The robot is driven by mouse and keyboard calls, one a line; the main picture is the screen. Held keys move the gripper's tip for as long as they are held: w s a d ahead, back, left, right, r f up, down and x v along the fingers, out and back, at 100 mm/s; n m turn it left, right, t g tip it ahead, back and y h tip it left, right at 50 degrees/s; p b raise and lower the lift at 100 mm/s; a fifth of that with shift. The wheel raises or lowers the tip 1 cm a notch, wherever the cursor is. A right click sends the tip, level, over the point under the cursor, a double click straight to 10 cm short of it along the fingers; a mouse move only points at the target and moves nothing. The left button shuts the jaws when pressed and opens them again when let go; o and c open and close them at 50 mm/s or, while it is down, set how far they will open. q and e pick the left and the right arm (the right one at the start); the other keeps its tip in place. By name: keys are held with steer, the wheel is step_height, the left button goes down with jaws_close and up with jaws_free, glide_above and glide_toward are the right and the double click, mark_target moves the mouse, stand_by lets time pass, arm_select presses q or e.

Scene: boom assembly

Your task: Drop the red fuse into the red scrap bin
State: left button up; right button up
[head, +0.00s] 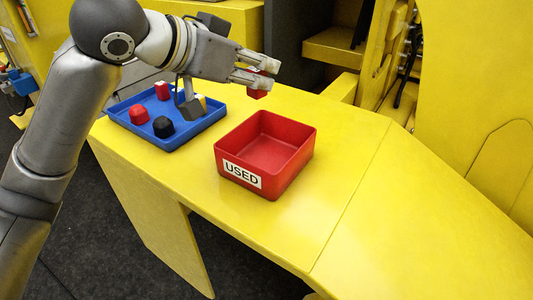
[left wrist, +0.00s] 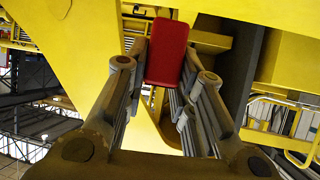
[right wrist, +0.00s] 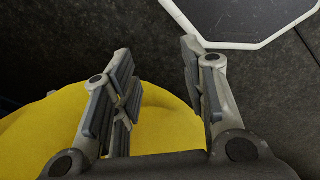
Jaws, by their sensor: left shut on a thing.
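The red fuse (left wrist: 167,54) is a red block between the fingers of my left gripper (left wrist: 165,85) in the left wrist view. In the head view my left gripper (head: 262,72) is shut on the fuse (head: 259,92), above and behind the red scrap bin (head: 265,187). The bin is open, looks empty and has a white "USED" label on its front. It stands on the yellow table (head: 345,165). My right gripper (right wrist: 155,100) shows only in the right wrist view, with its fingers apart and nothing between them.
A blue tray (head: 172,144) left of the bin holds a red piece (head: 139,115), a black piece (head: 163,127), a red-and-white piece (head: 161,91) and other pieces partly behind my left gripper. The table right of the bin is clear. Yellow structure (head: 480,100) stands at the right.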

mark_target(250, 93)
arm_select(q)
step_height(250, 93, down, 4)
steer(key=b, duration=0.3)
steer(key=shift+w+d+f+b, duration=0.3)
steer(key=shift+d+f+b, duration=0.05)
steer(key=shift+f+b, duration=0.15)
steer(key=shift+a+r, duration=0.1)
steer(key=shift+s+a, duration=0.1)
steer(key=shift+s, duration=0.05)
steer(key=o, duration=0.5)
steer(key=shift+o, duration=2.6)
steer(key=shift+s+a+r, duration=0.15)
steer(key=shift+a+r, duration=0.05)
steer(key=shift+a, duration=0.05)
steer(key=v, duration=1.1)
arm_select(e)
steer(key=f, duration=0.4)
steer(key=shift+s+a, duration=0.1)
steer(key=shift+s, duration=0.25)
